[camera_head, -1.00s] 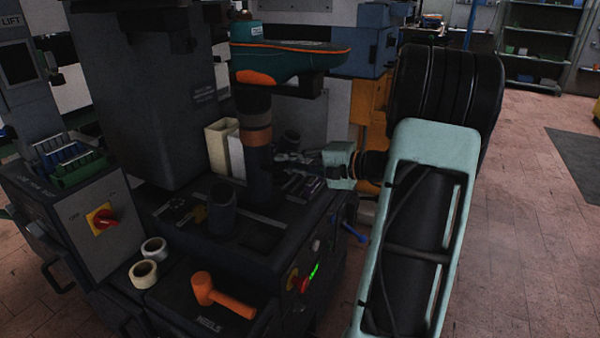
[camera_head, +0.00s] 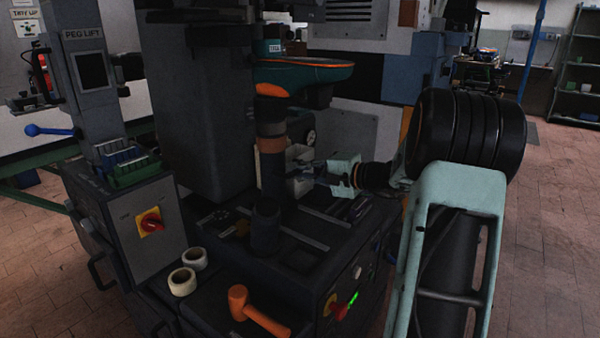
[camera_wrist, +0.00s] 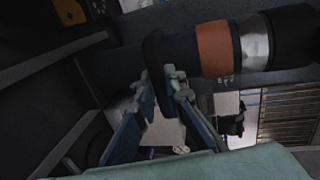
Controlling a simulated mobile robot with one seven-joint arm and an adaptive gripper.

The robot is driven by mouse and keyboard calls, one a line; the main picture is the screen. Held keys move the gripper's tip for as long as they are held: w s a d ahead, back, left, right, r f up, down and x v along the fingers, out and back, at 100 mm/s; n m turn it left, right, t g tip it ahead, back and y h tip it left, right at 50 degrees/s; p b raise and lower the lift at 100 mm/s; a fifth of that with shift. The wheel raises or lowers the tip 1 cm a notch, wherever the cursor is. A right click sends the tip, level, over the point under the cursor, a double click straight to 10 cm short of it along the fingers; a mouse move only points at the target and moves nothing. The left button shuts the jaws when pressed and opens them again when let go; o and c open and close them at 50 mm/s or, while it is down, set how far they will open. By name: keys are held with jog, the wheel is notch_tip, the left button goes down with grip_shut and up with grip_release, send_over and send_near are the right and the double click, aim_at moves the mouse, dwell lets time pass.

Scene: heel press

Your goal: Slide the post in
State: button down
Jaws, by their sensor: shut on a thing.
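The post (camera_head: 271,176) is an upright dark cylinder with a copper-coloured band (camera_head: 271,145). A teal and orange shoe-like form (camera_head: 300,72) sits on top of it. My gripper (camera_head: 312,172) reaches the post from the right, below the band. In the wrist view the post lies across the picture with its band (camera_wrist: 213,49). A dark collar or handle (camera_wrist: 155,48) stands out from it, and my gripper (camera_wrist: 163,75) is shut there; the exact contact is partly hidden.
The grey press column (camera_head: 195,100) rises behind and left of the post. Slotted strips (camera_head: 305,238) lie on the dark bed. An orange mallet (camera_head: 255,312) and tape rolls (camera_head: 183,281) lie at the front. A control box with a red knob (camera_head: 151,222) stands left.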

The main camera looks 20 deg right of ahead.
jog(key=shift+w+a+r, duration=0.1)
jog(key=shift+w+r, duration=0.05)
jog(key=shift+r, duration=0.05)
jog(key=c, duration=2)
grip_release()
jog(key=shift+w+a+f, duration=0.1)
jog(key=shift+w, duration=0.05)
jog(key=shift+c, duration=0.2)
jog(key=shift+o, duration=0.3)
jog(key=shift+s, duration=0.2)
jog(key=v, duration=1.2)
jog(key=shift+w, duration=0.15)
